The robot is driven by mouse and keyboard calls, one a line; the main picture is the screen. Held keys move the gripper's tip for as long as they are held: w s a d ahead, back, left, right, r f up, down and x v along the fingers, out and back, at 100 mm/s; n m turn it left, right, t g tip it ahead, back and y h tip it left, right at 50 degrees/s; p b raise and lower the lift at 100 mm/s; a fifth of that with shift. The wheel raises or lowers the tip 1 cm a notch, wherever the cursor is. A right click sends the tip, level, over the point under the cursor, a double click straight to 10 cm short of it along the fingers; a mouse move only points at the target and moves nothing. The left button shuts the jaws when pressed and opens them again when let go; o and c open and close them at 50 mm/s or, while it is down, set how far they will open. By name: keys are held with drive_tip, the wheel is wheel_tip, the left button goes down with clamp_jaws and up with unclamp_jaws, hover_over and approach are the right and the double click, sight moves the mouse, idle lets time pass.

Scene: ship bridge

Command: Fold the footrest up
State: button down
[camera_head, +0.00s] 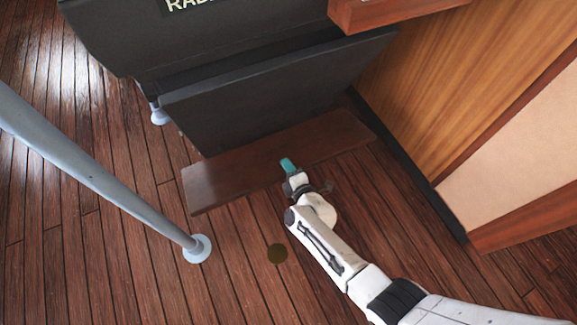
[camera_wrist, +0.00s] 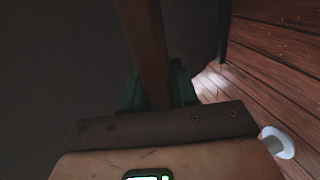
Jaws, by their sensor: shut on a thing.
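The footrest (camera_head: 235,172) is a long brown wooden board below the dark console in the head view. It sticks out from the console's lower front, low above the floor, and looks roughly level. My gripper (camera_head: 288,166) is at its front edge, right of the middle, with a teal finger over the board. In the wrist view the board shows edge-on as a brown strip (camera_wrist: 147,45). The green fingers of my gripper (camera_wrist: 157,92) are on either side of it, shut on it. The footrest's hinges are hidden.
The dark console (camera_head: 260,95) stands behind the footrest. A wood-panelled cabinet (camera_head: 455,85) rises close on the right. A grey pole (camera_head: 100,175) with a round foot stands on the left. The plank floor (camera_head: 235,285) in front is clear.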

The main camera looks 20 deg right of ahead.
drive_tip(key=shift+w+r+g+p, duration=0.3)
drive_tip(key=shift+r+p, duration=0.4)
drive_tip(key=shift+p, duration=0.2)
drive_tip(key=shift+w+r+g+p, duration=0.3)
drive_tip(key=shift+r+p, duration=0.4)
drive_tip(key=shift+p, duration=0.15)
drive_tip(key=shift+r, duration=0.1)
drive_tip(key=shift+w, duration=0.1)
drive_tip(key=shift+w+r+p, duration=0.4)
drive_tip(key=shift+r+p, duration=0.3)
drive_tip(key=shift+w+r+p, duration=0.4)
drive_tip(key=shift+r+p, duration=0.25)
drive_tip(key=shift+w+r+p, duration=0.4)
drive_tip(key=shift+r+p, duration=0.3)
drive_tip(key=w+r+p, duration=0.2)
drive_tip(key=w+r, duration=0.3)
drive_tip(key=shift+w+r, duration=0.2)
drive_tip(key=shift+r, duration=0.05)
drive_tip(key=c, duration=1.8)
unclamp_jaws()
drive_tip(key=shift+w+r, duration=0.45)
drive_tip(key=shift+w, duration=0.3)
